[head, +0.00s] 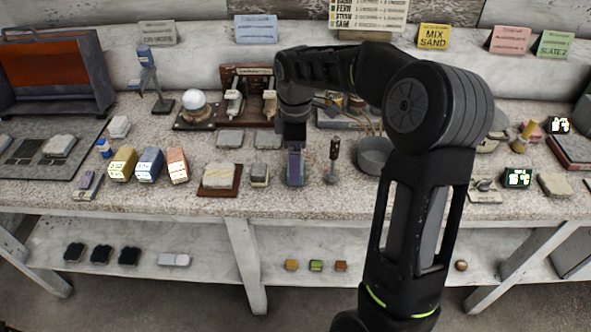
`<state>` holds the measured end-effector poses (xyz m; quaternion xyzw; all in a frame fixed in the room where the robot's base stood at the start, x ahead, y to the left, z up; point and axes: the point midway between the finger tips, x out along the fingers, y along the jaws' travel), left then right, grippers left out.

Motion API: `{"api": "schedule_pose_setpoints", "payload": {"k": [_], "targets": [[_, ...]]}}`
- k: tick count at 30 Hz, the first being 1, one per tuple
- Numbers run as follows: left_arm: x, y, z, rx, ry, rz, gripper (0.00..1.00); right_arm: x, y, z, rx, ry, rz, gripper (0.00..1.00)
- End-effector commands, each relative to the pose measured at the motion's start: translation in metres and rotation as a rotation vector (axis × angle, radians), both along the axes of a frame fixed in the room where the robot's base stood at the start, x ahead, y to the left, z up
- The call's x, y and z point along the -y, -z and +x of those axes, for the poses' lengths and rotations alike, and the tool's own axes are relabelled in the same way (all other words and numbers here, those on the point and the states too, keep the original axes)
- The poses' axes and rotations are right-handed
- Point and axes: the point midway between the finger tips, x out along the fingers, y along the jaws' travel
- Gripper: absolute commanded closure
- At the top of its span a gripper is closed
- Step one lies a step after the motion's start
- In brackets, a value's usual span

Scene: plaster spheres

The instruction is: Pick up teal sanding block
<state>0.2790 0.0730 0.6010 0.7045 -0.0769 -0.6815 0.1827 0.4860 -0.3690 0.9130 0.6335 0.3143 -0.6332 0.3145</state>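My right arm comes in from the lower right and bends over the bench. Its gripper (294,143) points down over the bench's middle, and its fingers are hard to make out. A narrow upright block (295,170), greyish purple with a dull teal tint, shows directly below it. It may be the teal sanding block, but its colour is not clear. I cannot tell whether the gripper touches or holds it. My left gripper is not in view.
A wooden board with a pale slab (221,178) and a small block (259,174) lie left of the gripper. A dark-handled tool (333,160) and a round grey bowl (373,157) stand to its right. Yellow, blue and orange blocks (149,164) stand further left.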

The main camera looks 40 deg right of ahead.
Motion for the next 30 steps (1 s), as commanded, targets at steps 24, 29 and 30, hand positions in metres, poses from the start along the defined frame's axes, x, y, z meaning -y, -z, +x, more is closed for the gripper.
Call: {"api": "schedule_pose_setpoints", "payload": {"k": [24, 29, 30], "targets": [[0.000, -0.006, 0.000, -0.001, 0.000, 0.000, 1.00, 0.001, 0.038, 0.002, 0.000, 0.001, 0.000, 0.11], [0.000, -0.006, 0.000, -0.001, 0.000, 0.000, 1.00, 0.001, 0.038, 0.002, 0.000, 0.001, 0.000, 0.17], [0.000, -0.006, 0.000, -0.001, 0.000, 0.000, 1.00, 0.001, 0.038, 0.002, 0.000, 0.001, 0.000, 0.20]]}}
